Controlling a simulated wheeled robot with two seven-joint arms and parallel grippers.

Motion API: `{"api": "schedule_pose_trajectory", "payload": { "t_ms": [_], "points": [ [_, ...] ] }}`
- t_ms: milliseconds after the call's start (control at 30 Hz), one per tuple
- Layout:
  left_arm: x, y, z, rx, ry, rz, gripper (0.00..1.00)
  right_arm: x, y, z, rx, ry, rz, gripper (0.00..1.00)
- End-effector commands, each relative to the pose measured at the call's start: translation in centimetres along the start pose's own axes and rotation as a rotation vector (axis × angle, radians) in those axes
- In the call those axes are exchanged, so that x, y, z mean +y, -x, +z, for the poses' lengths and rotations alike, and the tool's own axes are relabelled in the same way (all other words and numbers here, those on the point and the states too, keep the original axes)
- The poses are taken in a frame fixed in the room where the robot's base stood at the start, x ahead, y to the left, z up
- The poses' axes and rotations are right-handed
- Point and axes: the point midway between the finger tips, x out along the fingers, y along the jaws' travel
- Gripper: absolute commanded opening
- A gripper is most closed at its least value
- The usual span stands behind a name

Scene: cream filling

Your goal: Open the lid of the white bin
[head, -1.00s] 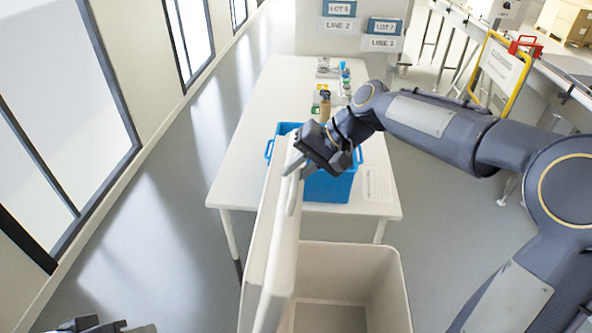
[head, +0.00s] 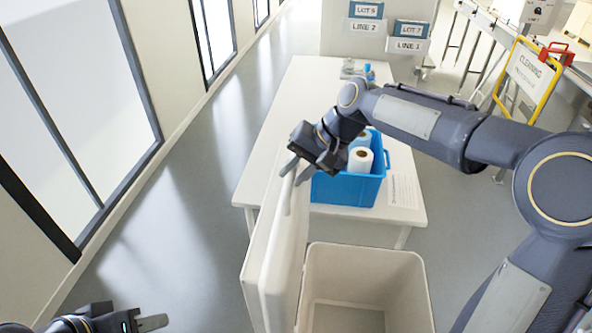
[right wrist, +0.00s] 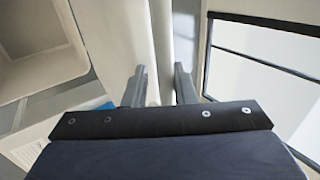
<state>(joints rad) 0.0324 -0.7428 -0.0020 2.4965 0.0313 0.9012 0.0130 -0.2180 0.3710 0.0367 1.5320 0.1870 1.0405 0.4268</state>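The white bin (head: 400,262) stands open at the bottom centre of the head view, and I see into its empty-looking inside. Its lid (head: 262,262) stands raised on the bin's left side, close to upright. My right gripper (head: 292,178) is at the lid's top far edge. In the right wrist view its two fingers (right wrist: 161,86) are apart, with the pale lid edge (right wrist: 158,40) between or just beyond them; contact is unclear. My left gripper (head: 145,322) is at the bottom left corner, apart from the bin, partly cut off.
A white table (head: 262,150) stands behind the bin. A blue crate (head: 345,190) with paper rolls (head: 360,158) is on it. A yellow-framed cleaning sign (head: 527,70) stands at right. The floor left of the bin is clear, up to the windows.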

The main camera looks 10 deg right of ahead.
Motion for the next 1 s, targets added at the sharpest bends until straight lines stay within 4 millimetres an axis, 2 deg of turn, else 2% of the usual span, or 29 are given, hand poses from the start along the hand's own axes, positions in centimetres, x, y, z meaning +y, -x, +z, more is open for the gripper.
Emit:
{"api": "schedule_pose_trajectory", "payload": {
  "t_ms": [367,733,867,1000],
  "points": [
    [-0.1,-0.1,0.1,0.000,0.000,0.000,0.36,0.1,0.4,-0.1,0.002,0.001,0.000,0.32],
    [-0.4,-1.0,0.5,0.000,0.000,0.000,0.36,0.0,6.2,-0.1,0.006,0.001,-0.003,0.32],
    [-0.5,-1.1,0.5,0.000,0.000,0.000,0.36,-0.1,7.4,0.0,0.003,0.001,-0.002,0.32],
    [-0.5,-1.1,0.5,0.000,0.000,0.000,0.36,0.0,7.9,0.0,0.002,0.001,-0.001,0.32]
  ]
}}
